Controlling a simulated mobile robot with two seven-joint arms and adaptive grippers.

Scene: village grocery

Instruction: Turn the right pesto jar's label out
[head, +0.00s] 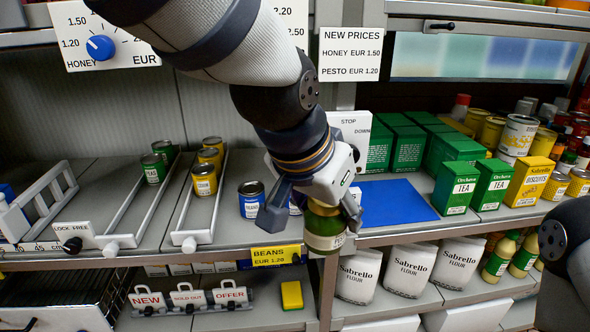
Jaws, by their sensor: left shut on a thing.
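The green pesto jar (322,242) with a gold lid is at the front edge of the shelf, just right of the beans price tag. My left gripper (316,208) comes down from above and is shut on this jar around its lid. A narrow part of a pale label shows on the jar's right side; the rest of the label is out of sight. I cannot tell whether the jar's base touches anything. My right arm shows only in part at the right edge, and its gripper is out of the picture.
A blue mat (395,202) lies bare to the right of my gripper. Blue cans (251,198) stand close on its left. Flour bags (358,276) and a yellow sponge-like block (292,295) are on the shelf below.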

